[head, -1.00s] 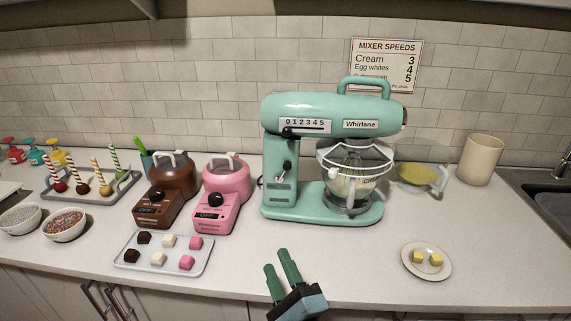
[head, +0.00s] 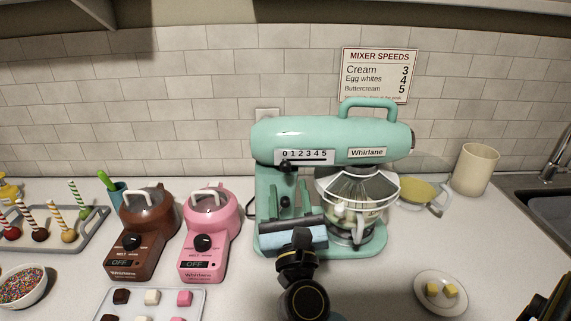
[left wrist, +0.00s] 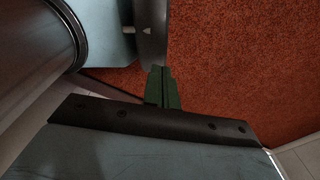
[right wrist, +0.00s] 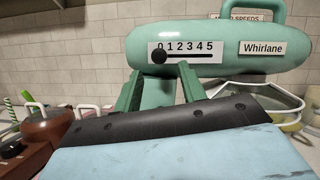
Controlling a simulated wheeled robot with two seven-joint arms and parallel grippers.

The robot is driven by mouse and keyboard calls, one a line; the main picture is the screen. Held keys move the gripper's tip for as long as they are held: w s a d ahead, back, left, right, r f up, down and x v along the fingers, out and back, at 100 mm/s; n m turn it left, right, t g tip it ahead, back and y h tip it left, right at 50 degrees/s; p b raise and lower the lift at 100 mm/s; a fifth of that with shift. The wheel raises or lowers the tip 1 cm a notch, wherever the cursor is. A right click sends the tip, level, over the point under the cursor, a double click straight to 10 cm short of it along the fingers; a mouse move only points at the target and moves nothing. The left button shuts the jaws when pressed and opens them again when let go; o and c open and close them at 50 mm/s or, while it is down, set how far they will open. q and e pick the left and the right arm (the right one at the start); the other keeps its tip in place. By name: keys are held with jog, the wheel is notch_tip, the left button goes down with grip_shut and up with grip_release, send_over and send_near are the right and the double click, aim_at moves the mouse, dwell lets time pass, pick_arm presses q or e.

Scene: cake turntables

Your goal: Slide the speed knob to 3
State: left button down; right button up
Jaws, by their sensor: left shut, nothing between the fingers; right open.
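The teal Whirlane mixer (head: 300,132) stands on the counter, with a 0-to-5 speed scale (head: 305,154) on its head. The black speed knob (head: 285,165) is at the left end of its slot, under the 0; it also shows in the right wrist view (right wrist: 159,57). My right gripper (head: 288,188) is open in front of the mixer's column, below the scale. In the right wrist view its green fingertips (right wrist: 160,72) stand to either side of the knob and a little below it, with nothing visibly held. My left gripper (left wrist: 159,68) is shut and empty, away from the mixer.
A glass bowl with a guard (head: 357,200) sits under the mixer head. Pink (head: 207,235) and brown (head: 143,240) melters stand to the left. A plate with yellow cubes (head: 425,297) lies front right. A wall sign (head: 379,75) reads Cream 3, Egg whites 4, Buttercream 5.

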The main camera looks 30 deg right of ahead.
aim_at(286, 172)
jog(key=p+x, duration=0.1)
jog(key=x, duration=0.4)
jog(key=shift+w, duration=0.15)
jog(key=shift+c, duration=0.9)
pick_arm(q)
jog(key=shift+w+d+r, duration=0.1)
jog(key=shift+w+r, duration=0.7)
jog(key=shift+w, duration=0.25)
pick_arm(e)
grip_shut()
